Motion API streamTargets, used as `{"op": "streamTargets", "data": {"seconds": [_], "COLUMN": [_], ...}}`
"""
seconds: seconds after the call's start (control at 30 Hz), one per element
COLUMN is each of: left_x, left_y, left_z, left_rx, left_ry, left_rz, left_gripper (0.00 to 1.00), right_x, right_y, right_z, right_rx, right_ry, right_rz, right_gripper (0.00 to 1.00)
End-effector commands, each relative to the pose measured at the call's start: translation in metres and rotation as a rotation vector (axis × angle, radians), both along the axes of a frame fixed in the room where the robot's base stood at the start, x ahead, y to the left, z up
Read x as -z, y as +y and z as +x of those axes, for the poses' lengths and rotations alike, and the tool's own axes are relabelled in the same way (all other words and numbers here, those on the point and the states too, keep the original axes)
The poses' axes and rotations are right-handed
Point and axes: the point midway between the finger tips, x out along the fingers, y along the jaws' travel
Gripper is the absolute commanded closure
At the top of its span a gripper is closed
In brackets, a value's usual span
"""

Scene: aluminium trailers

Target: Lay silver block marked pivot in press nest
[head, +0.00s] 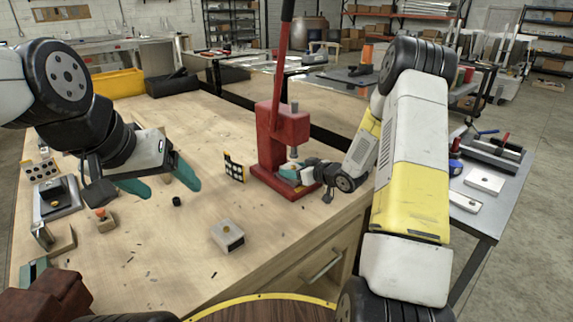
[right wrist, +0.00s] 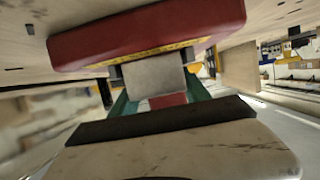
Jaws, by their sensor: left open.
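A silver block (right wrist: 152,76) sits between the teal fingers of my right gripper in the right wrist view, which look shut on its sides. No marking on it is legible. My right gripper (head: 292,173) is low at the red press (head: 284,135), under its ram in the head view. The press base (right wrist: 150,35) fills the top of the right wrist view, close to the block. The nest is hidden, and I cannot tell whether the block touches it. My left gripper (head: 168,182) is open and empty above the bench at left.
Another silver block (head: 228,236) with a round mark stands on the wooden bench (head: 180,270). A yellow-and-black plate (head: 235,168) stands left of the press. A small black cylinder (head: 177,201) and fixtures (head: 55,197) are at left. The bench's front middle has free room.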

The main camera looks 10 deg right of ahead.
Motion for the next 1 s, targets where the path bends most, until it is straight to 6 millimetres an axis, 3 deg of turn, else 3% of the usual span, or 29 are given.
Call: {"op": "streamTargets", "data": {"seconds": [0.17,0.63,0.87,1.0], "left_x": [0.0,0.0,0.0,0.0], "left_y": [0.0,0.0,0.0,0.0], "left_z": [0.0,0.0,0.0,0.0], "left_rx": [0.0,0.0,0.0,0.0], "left_ry": [0.0,0.0,0.0,0.0], "left_rz": [0.0,0.0,0.0,0.0], "left_gripper": [0.24,0.24,0.24,0.24], "right_x": [-0.009,-0.04,-0.055,-0.091], "right_y": [-0.01,-0.057,-0.065,-0.078], "right_z": [-0.013,-0.084,-0.09,-0.085], "right_rx": [0.003,0.003,0.027,0.141], "right_ry": [-0.003,-0.002,0.004,0.036], "right_rz": [0.001,0.0,-0.041,-0.172], "right_gripper": [0.24,0.24,0.24,0.24]}}
